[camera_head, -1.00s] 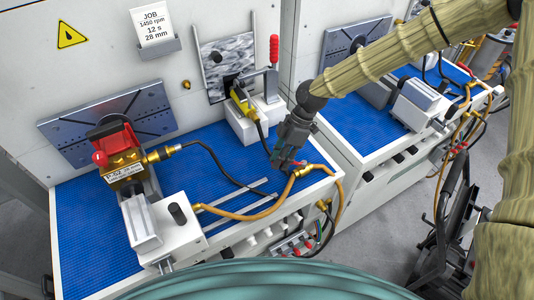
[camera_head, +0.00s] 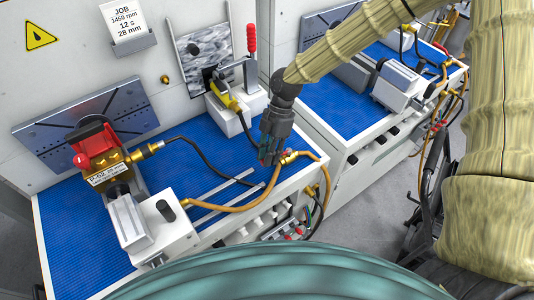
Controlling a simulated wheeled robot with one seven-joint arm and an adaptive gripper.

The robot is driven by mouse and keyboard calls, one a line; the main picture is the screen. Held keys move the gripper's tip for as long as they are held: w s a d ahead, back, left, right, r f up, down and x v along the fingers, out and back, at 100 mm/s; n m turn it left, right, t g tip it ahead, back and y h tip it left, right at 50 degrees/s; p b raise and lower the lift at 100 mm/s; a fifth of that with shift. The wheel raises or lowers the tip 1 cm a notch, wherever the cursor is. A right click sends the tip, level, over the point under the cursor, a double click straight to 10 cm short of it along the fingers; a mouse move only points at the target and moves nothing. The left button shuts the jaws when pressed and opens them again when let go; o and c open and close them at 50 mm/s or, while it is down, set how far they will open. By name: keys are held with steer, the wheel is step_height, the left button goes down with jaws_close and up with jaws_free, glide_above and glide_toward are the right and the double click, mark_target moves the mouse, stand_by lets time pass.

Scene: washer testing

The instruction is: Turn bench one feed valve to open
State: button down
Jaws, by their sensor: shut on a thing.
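Bench one, on the left, has a blue mat (camera_head: 85,226). Its feed valve (camera_head: 291,157) is a small brass fitting with a bit of red, at the bench's front right edge, with a tan hose running from it. My gripper (camera_head: 268,160) points down there, its fingers shut on the valve's red handle. The fingers hide most of the handle, so I cannot tell its angle.
A red-topped brass pump (camera_head: 100,150) sits in a fixture on the left. A red-handled toggle clamp (camera_head: 251,40) stands behind my gripper. A black cable (camera_head: 205,160) crosses the mat. A second bench (camera_head: 345,105) is to the right.

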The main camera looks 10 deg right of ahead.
steer(key=c, duration=1.3)
jaws_free()
steer(key=shift+d, duration=0.1)
steer(key=v, duration=1.2)
steer(key=shift+s, duration=0.1)
